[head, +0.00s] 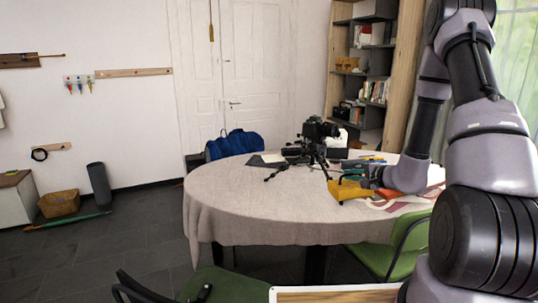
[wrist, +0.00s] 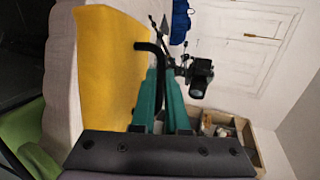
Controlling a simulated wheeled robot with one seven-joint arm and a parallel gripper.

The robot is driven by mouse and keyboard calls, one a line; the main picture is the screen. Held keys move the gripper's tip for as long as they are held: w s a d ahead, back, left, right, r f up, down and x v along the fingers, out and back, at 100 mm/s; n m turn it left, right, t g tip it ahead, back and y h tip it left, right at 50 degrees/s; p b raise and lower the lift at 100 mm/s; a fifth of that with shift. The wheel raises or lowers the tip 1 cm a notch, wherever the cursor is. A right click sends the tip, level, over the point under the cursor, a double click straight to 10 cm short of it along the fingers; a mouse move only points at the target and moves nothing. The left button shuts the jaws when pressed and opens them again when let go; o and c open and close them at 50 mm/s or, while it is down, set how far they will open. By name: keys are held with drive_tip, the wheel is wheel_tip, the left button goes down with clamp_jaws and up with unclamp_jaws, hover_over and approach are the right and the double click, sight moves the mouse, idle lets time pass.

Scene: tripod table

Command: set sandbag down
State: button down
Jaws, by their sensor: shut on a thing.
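The sandbag is a yellow bag (head: 348,191) with a black handle, low over or on the right part of the round table (head: 250,205). It also fills the left of the wrist view (wrist: 108,65), beside my fingers. My gripper (head: 355,176) has teal fingers, which show in the wrist view (wrist: 162,75) closed around the black handle (wrist: 152,50). I cannot tell whether the bag's underside touches the tablecloth. A camera (head: 318,130) on a small black tripod (head: 316,153) stands just behind the bag.
An orange-red item (head: 405,176) lies to the right, partly behind my arm. A blue bag (head: 235,144) is beyond the table's back edge. Green chairs (head: 405,245) stand at the front. The left and front of the tabletop are clear.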

wheel_tip(320, 180, up, 11)
drive_tip(key=w+m+t+h, duration=0.1)
drive_tip(key=w+m+h, duration=0.1)
drive_tip(key=shift+r, duration=0.2)
idle(0.4)
